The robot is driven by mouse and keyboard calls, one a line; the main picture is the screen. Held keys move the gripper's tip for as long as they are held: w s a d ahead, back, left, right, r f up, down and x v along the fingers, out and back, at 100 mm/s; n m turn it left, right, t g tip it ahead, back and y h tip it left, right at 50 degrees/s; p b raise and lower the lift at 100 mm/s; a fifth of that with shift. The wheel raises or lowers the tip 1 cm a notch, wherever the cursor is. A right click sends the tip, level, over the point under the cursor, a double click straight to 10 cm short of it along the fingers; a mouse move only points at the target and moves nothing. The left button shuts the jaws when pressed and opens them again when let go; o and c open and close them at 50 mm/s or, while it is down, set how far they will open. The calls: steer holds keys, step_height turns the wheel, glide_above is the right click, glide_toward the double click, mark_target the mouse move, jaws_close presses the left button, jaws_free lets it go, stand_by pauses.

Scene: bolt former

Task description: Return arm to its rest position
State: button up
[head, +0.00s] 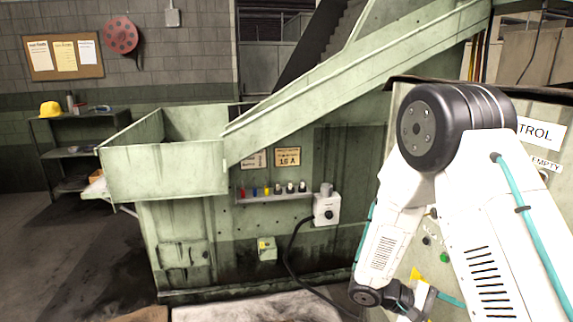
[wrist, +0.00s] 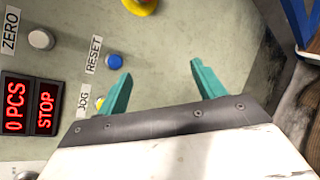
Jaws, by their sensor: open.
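My white arm with a black joint fills the right side of the head view, folded downward in front of the green machine (head: 180,225). My gripper (wrist: 161,69) shows in the wrist view with its two teal fingers spread apart and nothing between them. It faces a pale control panel (wrist: 165,35). A blue RESET button (wrist: 114,61) is left of the fingers, and a yellow JOG button (wrist: 99,103) sits close beside the left finger. Whether the finger touches the panel cannot be told. In the head view the fingers cannot be made out.
A white ZERO button (wrist: 41,39) and a red-lit display (wrist: 46,108) reading STOP are at left on the panel. A green hopper (head: 165,170), a sloping chute (head: 340,85) and a small shelf of bottles (head: 275,198) stand ahead. Open floor (head: 60,250) lies at left.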

steer(key=s+a+r+m+t+y, duration=0.1)
steer(key=s+a+r+t+y, duration=0.1)
steer(key=s+r, duration=0.4)
steer(key=s+a+r+m+t+y, duration=0.2)
steer(key=s+a+r+y, duration=0.3)
steer(key=r, duration=0.5)
steer(key=s+a+r+m+t+y, duration=0.1)
steer(key=s+a+r+t+y, duration=0.1)
steer(key=s+a+r+y, duration=0.2)
steer(key=shift+s+r+m+y, duration=0.4)
steer(key=shift+s+r+y, duration=1)
steer(key=shift+s+r, duration=1.1)
